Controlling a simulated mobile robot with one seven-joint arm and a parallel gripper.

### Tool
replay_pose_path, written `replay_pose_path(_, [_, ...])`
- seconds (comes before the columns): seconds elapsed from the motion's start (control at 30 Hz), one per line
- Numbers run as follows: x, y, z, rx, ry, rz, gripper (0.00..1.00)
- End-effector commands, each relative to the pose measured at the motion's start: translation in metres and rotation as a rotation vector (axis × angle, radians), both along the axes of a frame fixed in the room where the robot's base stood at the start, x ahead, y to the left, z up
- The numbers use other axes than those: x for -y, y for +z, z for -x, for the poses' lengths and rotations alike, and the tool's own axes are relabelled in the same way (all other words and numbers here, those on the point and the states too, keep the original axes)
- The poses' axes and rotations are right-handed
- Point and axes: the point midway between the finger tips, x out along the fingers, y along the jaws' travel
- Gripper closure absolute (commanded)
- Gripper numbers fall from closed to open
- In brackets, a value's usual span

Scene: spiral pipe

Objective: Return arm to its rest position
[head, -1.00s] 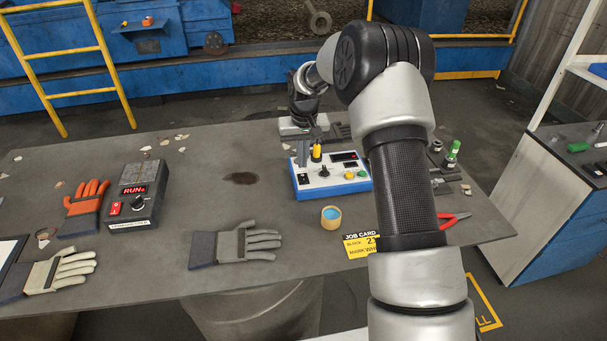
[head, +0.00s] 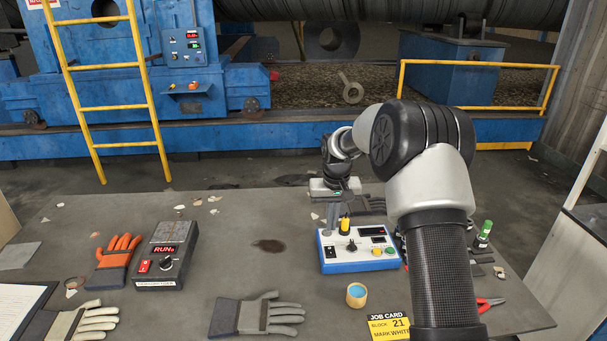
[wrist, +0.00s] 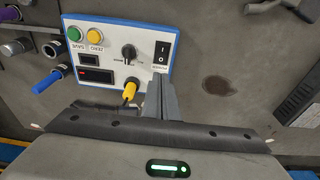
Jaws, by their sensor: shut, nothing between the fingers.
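My arm rises from the bottom right of the head view, bends at a black-and-silver elbow (head: 425,145) and reaches away over the far part of the workbench. My gripper (head: 328,218) is at the back left corner of the blue-edged control box (head: 360,262), partly hidden beyond it. In the wrist view the grey fingers of my gripper (wrist: 155,90) are together and empty. They overlap the edge of the control box (wrist: 112,50), next to its yellow-tipped lever (wrist: 130,90). I cannot tell whether they touch the box.
A yellow ladder (head: 112,108) and blue machinery stand behind.

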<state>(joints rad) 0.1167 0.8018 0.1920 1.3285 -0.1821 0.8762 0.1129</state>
Motion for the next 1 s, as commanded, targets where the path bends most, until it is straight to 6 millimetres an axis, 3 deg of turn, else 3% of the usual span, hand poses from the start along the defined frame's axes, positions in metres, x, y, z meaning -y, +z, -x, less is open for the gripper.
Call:
replay_pose_path(0.17, [-0.002, 0.056, 0.022, 0.039, 0.013, 0.019, 1.0])
replay_pose_path(0.27, [-0.002, 0.104, 0.053, 0.072, 0.021, 0.037, 1.0])
replay_pose_path(0.4, [-0.001, 0.162, 0.109, 0.119, 0.026, 0.055, 1.0])
replay_pose_path(0.6, [0.001, 0.217, 0.199, 0.19, 0.02, 0.063, 1.0])
replay_pose_path(0.77, [0.002, 0.235, 0.274, 0.248, 0.009, 0.052, 1.0])
replay_pose_path(0.9, [0.002, 0.233, 0.332, 0.294, 0.004, 0.032, 1.0])
replay_pose_path(1.0, [0.001, 0.227, 0.36, 0.319, 0.0, 0.016, 1.0])
